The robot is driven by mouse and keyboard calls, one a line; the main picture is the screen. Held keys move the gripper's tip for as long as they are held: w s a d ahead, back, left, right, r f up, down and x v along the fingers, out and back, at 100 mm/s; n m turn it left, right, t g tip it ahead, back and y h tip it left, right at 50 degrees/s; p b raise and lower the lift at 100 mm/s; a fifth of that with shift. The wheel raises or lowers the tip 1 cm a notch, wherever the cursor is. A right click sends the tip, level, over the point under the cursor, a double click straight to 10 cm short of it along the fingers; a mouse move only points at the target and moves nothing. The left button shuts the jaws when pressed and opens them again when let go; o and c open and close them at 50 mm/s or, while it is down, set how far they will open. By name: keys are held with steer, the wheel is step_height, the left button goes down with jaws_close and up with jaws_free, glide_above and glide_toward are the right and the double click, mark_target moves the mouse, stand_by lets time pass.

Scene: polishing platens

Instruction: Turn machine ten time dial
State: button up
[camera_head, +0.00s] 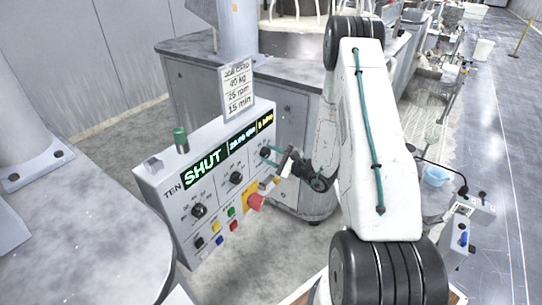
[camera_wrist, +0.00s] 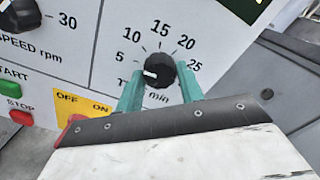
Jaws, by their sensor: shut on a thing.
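Machine ten's control box (camera_head: 185,235) bears the label TEN and a lit SHUT display. Its time dial (camera_wrist: 160,66) is a black round knob with a white pointer mark, on a scale labelled 5 to 25 min. The mark points left and slightly down, just below the 5. My gripper (camera_wrist: 158,72) is shut on this dial, with one green finger at each side of it. In the head view my gripper (camera_head: 271,157) reaches the right end of the panel and mostly hides the dial.
A card (camera_head: 238,88) above the box reads 40 kg, 35 rpm, 15 min. A red stop knob (camera_head: 256,202) on a yellow plate sits just below my gripper. The speed dial (camera_head: 236,178) and another dial (camera_head: 199,211) are to the left, above coloured buttons.

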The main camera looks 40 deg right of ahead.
steer(key=m, duration=0.7)
steer(key=shift+m, duration=0.3)
steer(key=m, duration=0.3)
steer(key=shift+a+m, duration=0.1)
steer(key=shift+m, duration=2)
steer(key=o, duration=1)
